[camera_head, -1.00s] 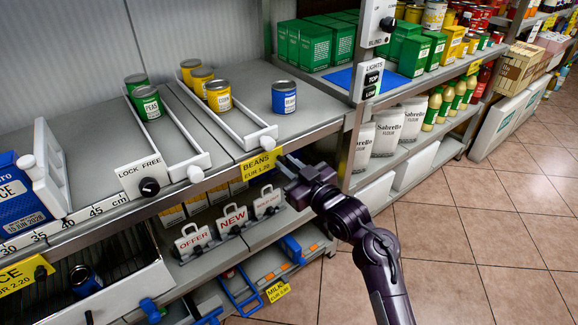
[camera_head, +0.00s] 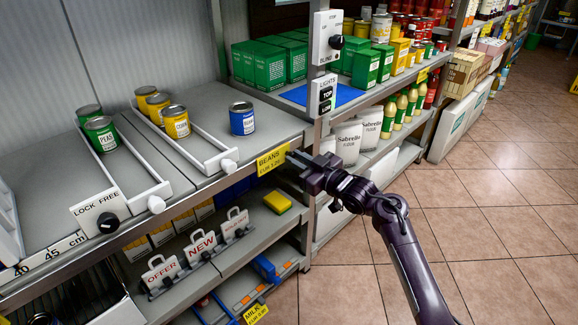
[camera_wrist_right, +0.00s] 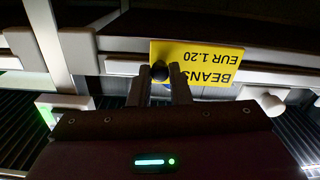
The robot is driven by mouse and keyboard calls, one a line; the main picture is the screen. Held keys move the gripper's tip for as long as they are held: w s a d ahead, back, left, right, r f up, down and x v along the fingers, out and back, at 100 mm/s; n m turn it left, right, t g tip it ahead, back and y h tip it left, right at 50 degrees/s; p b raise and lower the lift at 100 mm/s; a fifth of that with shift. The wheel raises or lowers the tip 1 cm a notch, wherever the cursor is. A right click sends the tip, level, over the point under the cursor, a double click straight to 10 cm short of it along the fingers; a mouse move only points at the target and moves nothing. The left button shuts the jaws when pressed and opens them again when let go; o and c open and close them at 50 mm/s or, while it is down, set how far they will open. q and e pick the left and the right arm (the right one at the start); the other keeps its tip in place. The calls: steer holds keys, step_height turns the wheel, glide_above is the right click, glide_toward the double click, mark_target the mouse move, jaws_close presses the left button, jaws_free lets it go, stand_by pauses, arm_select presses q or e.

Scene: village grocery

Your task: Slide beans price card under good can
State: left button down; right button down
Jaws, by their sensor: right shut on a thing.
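The yellow beans price card (camera_head: 272,159) reads BEANS EUR 1.20 and sits on the front edge of the upper shelf. It also shows upside down in the right wrist view (camera_wrist_right: 197,62). A blue can (camera_head: 242,118) with a white label stands upright on the shelf, right of the rail lanes. The card is on the edge roughly in front of this can. My right gripper (camera_head: 300,160) is at the card's right end. Its fingers (camera_wrist_right: 178,84) are shut at the card's black knob (camera_wrist_right: 160,71). My left gripper is not in view.
Yellow cans (camera_head: 176,122) and green peas cans (camera_head: 101,134) stand in lanes to the left. A rail end (camera_head: 228,164) stands left of the card. A shelf post (camera_head: 317,110) is to the right. A yellow block (camera_head: 277,202) lies on the lower shelf.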

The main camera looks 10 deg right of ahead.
steer(key=c, duration=1.3)
jaws_free()
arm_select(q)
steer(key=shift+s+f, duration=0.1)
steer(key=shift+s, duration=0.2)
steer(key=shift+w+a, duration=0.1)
arm_select(e)
steer(key=shift+s, duration=0.1)
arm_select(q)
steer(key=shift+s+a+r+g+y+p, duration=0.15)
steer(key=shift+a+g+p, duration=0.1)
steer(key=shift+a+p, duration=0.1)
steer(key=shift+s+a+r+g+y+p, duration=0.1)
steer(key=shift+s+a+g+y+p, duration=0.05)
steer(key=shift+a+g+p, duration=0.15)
arm_select(e)
steer(key=v, duration=0.7)
steer(key=shift+s+d, duration=0.2)
steer(key=shift+s, duration=0.05)
